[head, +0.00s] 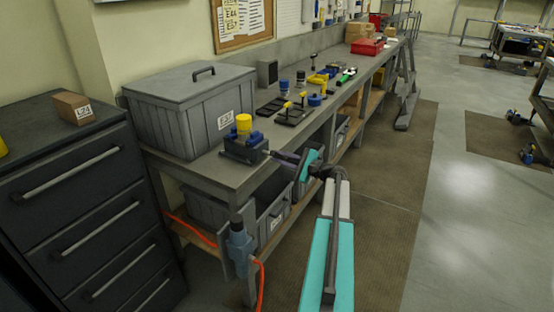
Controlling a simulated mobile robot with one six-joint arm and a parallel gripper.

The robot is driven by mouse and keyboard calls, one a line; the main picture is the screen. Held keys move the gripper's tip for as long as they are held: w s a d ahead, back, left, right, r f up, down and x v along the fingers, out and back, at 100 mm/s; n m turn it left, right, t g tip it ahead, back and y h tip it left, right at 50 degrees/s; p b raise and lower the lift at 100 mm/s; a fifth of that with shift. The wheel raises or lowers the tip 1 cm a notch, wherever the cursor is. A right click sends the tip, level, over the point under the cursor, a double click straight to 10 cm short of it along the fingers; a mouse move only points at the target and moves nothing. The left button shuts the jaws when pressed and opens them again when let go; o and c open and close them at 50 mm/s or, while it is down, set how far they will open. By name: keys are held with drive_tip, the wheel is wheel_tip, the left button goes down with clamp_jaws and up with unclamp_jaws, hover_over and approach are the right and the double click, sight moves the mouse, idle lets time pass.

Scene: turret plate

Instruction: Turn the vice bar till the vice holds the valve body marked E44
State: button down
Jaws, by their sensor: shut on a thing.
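The dark blue vice (244,148) stands at the near end of the bench, by its front edge. A yellow cylindrical valve body (243,124) stands upright at the top of the vice, between or on its jaws. No mark on it can be read, and I cannot tell whether the jaws press on it. My gripper (279,156) is at the right side of the vice, shut at the place of the vice bar. The bar is small and mostly hidden by my gripper, so its angle cannot be told.
A large grey lidded bin (188,105) stands left of the vice. Dark trays (292,116) and several small yellow and blue parts lie farther along the bench (208,178). A drawer cabinet (75,190) with a brown box (73,107) is at left.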

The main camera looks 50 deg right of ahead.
drive_tip(key=m+p, duration=0.1)
drive_tip(key=m, duration=0.2)
drive_tip(key=shift+s+d+m, duration=0.1)
drive_tip(key=shift+d+m, duration=0.05)
drive_tip(key=shift+m, duration=0.25)
drive_tip(key=shift+f+m+p, duration=0.1)
drive_tip(key=shift+m+p, duration=0.8)
drive_tip(key=shift+m, duration=0.9)
drive_tip(key=c, duration=1.7)
unclamp_jaws()
drive_tip(key=shift+o, duration=0.2)
drive_tip(key=shift+s, duration=0.15)
drive_tip(key=b+v, duration=0.4)
drive_tip(key=v, duration=0.9)
drive_tip(key=shift+s, duration=0.25)
